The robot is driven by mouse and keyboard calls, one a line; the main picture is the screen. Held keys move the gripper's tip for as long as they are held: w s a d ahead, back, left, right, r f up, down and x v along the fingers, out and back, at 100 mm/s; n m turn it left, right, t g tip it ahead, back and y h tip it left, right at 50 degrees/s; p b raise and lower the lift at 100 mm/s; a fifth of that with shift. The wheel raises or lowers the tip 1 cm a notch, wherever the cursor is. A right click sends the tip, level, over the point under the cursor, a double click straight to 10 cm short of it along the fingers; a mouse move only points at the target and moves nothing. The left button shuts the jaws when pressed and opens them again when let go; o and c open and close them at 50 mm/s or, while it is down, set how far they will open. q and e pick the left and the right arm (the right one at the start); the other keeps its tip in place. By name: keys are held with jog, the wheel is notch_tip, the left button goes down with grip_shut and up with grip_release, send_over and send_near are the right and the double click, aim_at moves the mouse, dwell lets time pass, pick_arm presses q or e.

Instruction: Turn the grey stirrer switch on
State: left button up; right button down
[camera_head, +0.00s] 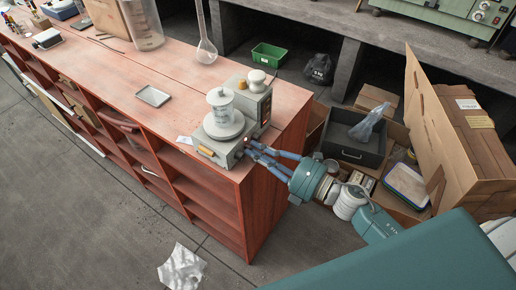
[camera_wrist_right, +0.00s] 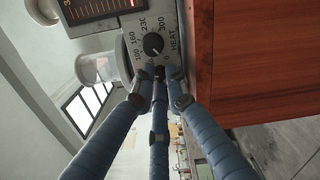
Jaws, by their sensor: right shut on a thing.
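The grey stirrer (camera_head: 222,148) stands at the right end of the red-brown bench with a clear vessel (camera_head: 221,108) on its round top. In the right wrist view its grey panel (camera_wrist_right: 140,42) shows a black dial (camera_wrist_right: 153,44) marked HEAT, with numbers up to 300. My right gripper (camera_head: 248,146) is at the stirrer's near right side. In the right wrist view its blue fingers (camera_wrist_right: 160,82) close together just below the dial, on what looks like the small switch. The fingertips hide most of the switch, so its position cannot be told. My left gripper is not in view.
A second grey device (camera_head: 261,103) stands close behind the stirrer. A small metal tray (camera_head: 153,96) and a flask (camera_head: 206,50) are farther along the bench (camera_head: 110,75). Cardboard boxes (camera_head: 470,140) and a black crate (camera_head: 350,150) crowd the floor beside my right arm.

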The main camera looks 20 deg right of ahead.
jog(key=shift+w+r+m, duration=0.1)
jog(key=shift+r+m, duration=0.05)
jog(key=shift+m, duration=0.25)
jog(key=c, duration=2)
grip_release()
jog(key=shift+f, duration=0.2)
